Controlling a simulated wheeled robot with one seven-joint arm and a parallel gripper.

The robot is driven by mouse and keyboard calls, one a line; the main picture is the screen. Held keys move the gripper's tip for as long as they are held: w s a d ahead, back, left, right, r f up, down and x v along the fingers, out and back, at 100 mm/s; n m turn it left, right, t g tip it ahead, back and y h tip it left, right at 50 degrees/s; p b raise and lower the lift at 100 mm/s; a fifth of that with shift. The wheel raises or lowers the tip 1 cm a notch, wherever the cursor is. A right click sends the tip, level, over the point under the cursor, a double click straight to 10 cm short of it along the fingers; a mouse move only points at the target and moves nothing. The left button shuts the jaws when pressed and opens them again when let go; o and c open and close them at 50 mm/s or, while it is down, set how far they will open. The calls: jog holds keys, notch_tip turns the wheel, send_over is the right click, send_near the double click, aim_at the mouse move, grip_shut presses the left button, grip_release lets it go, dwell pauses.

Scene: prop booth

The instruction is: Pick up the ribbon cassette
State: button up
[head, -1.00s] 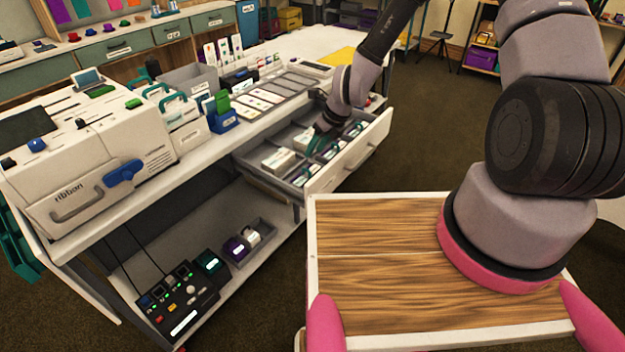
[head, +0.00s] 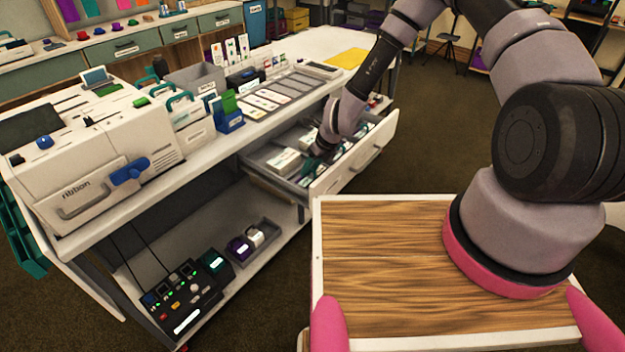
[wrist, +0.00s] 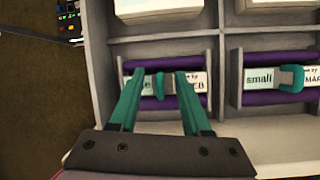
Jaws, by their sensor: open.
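In the wrist view, a ribbon cassette (wrist: 160,102) lies in a compartment of the open drawer. It has purple rolls, grey end plates, a partly covered white label and a teal clasp in the middle. A second, similar cassette (wrist: 270,98), whose label reads "small", lies in the compartment to its right. My gripper (wrist: 158,78) is open, its teal fingers over the first cassette on either side of its clasp. I cannot tell whether they touch it. In the head view my gripper (head: 320,150) is down at the drawer, where my arm hides part of the contents.
The drawer (head: 352,160) is pulled out from the white workbench. White boxes (wrist: 158,8) sit in the compartments beyond the cassettes. A large ribbon machine (head: 95,150) stands on the bench at left. A control box (head: 180,300) is on the lower shelf.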

grip_shut()
dwell(1.4)
